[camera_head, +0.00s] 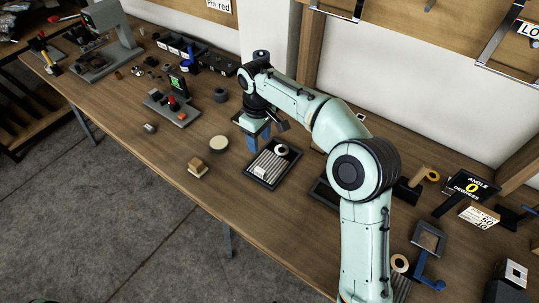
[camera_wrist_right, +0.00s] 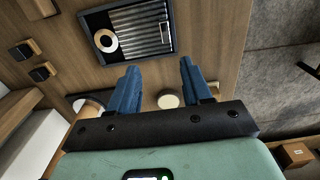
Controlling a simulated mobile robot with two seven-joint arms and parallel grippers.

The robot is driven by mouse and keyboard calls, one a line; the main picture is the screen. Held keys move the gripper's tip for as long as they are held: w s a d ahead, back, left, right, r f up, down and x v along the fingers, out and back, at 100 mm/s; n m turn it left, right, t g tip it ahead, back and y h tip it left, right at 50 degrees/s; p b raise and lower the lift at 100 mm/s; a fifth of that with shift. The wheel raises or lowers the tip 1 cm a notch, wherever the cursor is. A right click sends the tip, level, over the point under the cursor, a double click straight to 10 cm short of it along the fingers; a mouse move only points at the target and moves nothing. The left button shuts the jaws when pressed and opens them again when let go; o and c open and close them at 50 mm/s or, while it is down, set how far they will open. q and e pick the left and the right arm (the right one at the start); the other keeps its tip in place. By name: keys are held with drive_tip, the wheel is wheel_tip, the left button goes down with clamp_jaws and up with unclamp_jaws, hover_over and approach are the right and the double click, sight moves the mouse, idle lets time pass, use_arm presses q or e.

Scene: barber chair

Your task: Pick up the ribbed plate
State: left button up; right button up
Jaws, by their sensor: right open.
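The ribbed plate (camera_head: 268,164) is pale grey with parallel ridges and lies in a dark, shallow tray (camera_head: 288,170) on the workbench. A pale ring (camera_head: 282,150) sits at one end of the tray. In the right wrist view the ribbed plate (camera_wrist_right: 150,40) lies beyond my fingertips, with the ring (camera_wrist_right: 105,40) to its left. My right gripper (camera_head: 258,145) has blue fingers and hangs over the bench, just to the left of the tray. Its fingers (camera_wrist_right: 158,66) are apart with nothing between them. My left gripper is out of view.
A round pale disc (camera_head: 219,143) and a small tan block (camera_head: 197,167) are left of the tray. A dark cylinder (camera_head: 221,95) stands farther back. Signs and blue fixtures crowd the right end. The bench front below the tray is clear.

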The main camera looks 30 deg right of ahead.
drive_tip(key=b, duration=0.1)
hover_over(259, 169)
drive_tip(key=f, duration=0.7)
drive_tip(key=shift+d, duration=0.3)
drive_tip(key=shift+a+f+b, duration=0.2)
drive_tip(key=shift+f+b, duration=0.05)
drive_tip(key=shift+f, duration=1.25)
drive_tip(key=shift+a+f+b, duration=0.15)
drive_tip(key=shift+f+b, duration=0.1)
drive_tip(key=shift+f, duration=1.25)
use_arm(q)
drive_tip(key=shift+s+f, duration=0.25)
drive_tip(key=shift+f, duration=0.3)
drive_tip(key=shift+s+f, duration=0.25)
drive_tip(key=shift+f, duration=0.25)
use_arm(e)
clamp_jaws()
